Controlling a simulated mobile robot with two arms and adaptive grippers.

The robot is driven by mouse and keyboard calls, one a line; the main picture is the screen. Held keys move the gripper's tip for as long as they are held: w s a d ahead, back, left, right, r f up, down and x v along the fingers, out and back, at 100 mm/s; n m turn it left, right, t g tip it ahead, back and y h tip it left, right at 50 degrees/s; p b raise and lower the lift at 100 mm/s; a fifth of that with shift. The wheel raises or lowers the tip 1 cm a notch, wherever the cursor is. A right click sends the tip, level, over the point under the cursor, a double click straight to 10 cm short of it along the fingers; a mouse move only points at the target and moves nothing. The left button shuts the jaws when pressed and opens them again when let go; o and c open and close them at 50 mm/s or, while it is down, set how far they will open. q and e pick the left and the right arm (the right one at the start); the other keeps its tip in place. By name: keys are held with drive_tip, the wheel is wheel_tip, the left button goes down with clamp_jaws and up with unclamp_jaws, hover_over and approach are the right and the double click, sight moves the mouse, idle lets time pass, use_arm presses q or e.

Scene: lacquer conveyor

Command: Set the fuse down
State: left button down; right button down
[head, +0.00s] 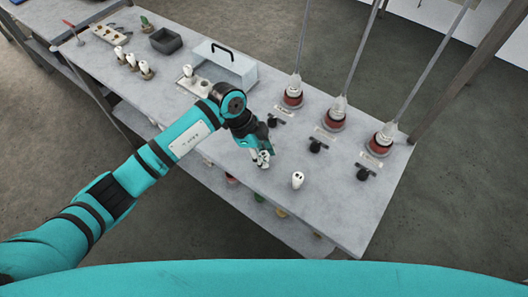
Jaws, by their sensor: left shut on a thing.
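My left gripper (262,153) reaches in from the left and points down over the middle of the grey table (340,215). It is shut on a small white fuse (264,161), partly hidden by the fingers. The held fuse is low over the tabletop; I cannot tell whether it touches. A second white fuse (298,180) with dark marks stands upright on the bare table, just right of the gripper and apart from it. My right gripper is out of view.
Three red-based posts (334,121) with slanting rods line the right rear, with small black parts before them. A clear case with a black handle (225,68), a dark bin (166,40) and more white fuses (132,62) stand left. The front right tabletop is clear.

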use_arm(q)
drive_tip(key=shift+f, duration=0.2)
drive_tip(key=c, duration=1)
unclamp_jaws()
drive_tip(key=shift+c, duration=0.2)
drive_tip(key=shift+r, duration=0.2)
drive_tip(key=b+v, duration=0.2)
drive_tip(key=v, duration=1)
